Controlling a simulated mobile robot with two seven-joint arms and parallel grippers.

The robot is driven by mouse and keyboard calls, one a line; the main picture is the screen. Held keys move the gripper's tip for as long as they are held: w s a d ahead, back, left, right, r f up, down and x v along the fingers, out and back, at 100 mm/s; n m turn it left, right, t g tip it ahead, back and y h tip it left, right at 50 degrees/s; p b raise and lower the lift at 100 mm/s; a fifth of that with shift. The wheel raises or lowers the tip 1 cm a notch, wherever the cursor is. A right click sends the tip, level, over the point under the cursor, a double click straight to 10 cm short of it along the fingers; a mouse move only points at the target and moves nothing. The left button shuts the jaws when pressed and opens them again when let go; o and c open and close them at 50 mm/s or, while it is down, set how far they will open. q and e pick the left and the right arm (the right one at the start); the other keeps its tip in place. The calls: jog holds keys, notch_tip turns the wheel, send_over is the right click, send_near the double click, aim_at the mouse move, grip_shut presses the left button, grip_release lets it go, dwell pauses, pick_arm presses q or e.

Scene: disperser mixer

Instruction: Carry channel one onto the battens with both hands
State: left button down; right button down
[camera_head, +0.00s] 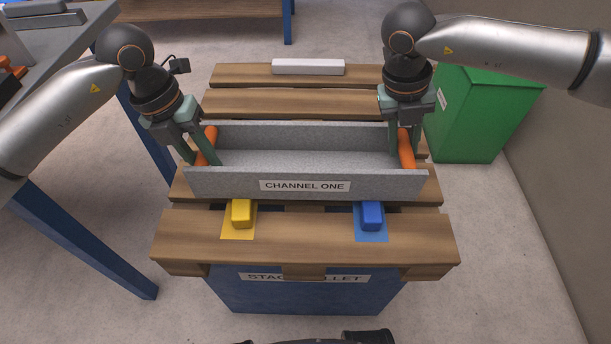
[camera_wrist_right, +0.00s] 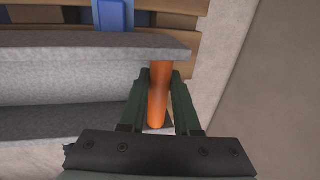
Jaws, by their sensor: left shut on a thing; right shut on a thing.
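Channel one (camera_head: 305,186) is a long grey trough with a name label on its front wall and an orange handle at each end. It is above the wooden pallet in the head view; whether it touches the slats I cannot tell. My left gripper (camera_head: 204,160) is shut on the left orange handle (camera_head: 209,141). My right gripper (camera_head: 405,150) is shut on the right orange handle (camera_head: 407,152), also seen between the fingers in the right wrist view (camera_wrist_right: 158,92). A yellow batten (camera_head: 242,213) and a blue batten (camera_head: 371,215) lie in front of the channel, their rear parts possibly hidden.
The wooden pallet (camera_head: 305,243) rests on a blue base (camera_head: 305,294) with a partly covered label. A pale bar (camera_head: 308,67) lies on the rear slat. A green bin (camera_head: 480,112) stands at right, a blue-legged table (camera_head: 85,240) at left.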

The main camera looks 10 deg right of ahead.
pick_arm(q)
jog(key=c, duration=1)
grip_release()
jog(key=shift+a, duration=0.3)
pick_arm(e)
jog(key=c, duration=1)
grip_release()
jog(key=shift+d, duration=0.25)
pick_arm(q)
jog(key=o, duration=0.4)
jog(key=shift+d, duration=0.2)
pick_arm(e)
jog(key=o, duration=0.4)
jog(key=shift+a, duration=0.2)
pick_arm(q)
jog(key=v, duration=1.2)
jog(key=shift+s, duration=0.1)
pick_arm(e)
jog(key=v, duration=1.2)
